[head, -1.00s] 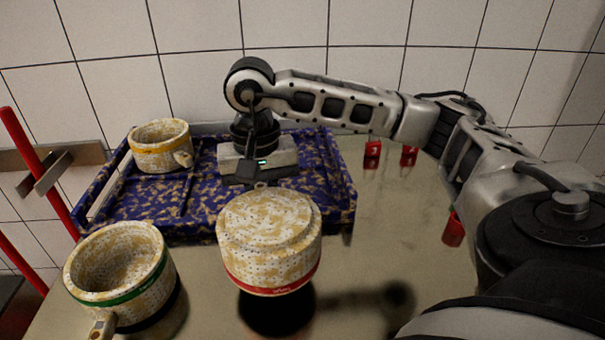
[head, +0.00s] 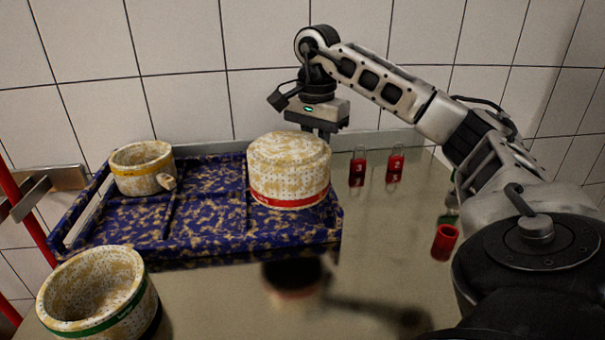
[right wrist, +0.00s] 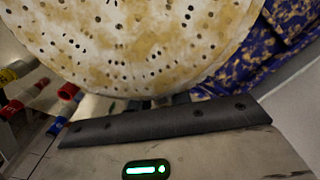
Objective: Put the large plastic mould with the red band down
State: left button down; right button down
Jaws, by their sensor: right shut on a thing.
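The large plastic mould with the red band (head: 288,165) is cream with brown stains and holes. It is upside down, closed bottom up, the red band low on its side. In the head view it hangs in the air in front of the right part of the blue speckled tray (head: 200,256), with a dark shadow on the table below. My right gripper (head: 326,134) is at its far right side, shut on it; the fingertips are mostly hidden. In the right wrist view the mould's perforated bottom (right wrist: 130,45) fills the top. My left gripper is not in view.
A smaller yellow-banded mould (head: 141,172) stands in the tray's back left. A green-banded mould (head: 98,292) stands open side up at the front left. The table's middle (head: 370,260) is clear.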

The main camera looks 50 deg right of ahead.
jog(key=w+f, duration=0.1)
jog(key=f, duration=0.1)
jog(key=w+d+f, duration=0.1)
jog(key=w+f, duration=0.1)
jog(key=w+d+f, duration=0.1)
jog(key=f, duration=0.1)
jog(key=shift+w+d, duration=0.1)
jog(key=shift+w, duration=0.15)
notch_tip(320, 180, down, 2)
jog(key=shift+s+f, duration=0.1)
jog(key=shift+s+a+f, duration=0.1)
jog(key=shift+a+f, duration=0.15)
jog(key=shift+f, duration=0.2)
jog(key=c, duration=1.3)
grip_release()
jog(key=shift+f, duration=0.15)
jog(key=shift+d, duration=0.15)
jog(key=r, duration=0.6)
jog(key=r+p, duration=0.1)
jog(key=r, duration=0.5)
jog(key=shift+w+d+r, duration=0.1)
jog(key=shift+w+r, duration=0.1)
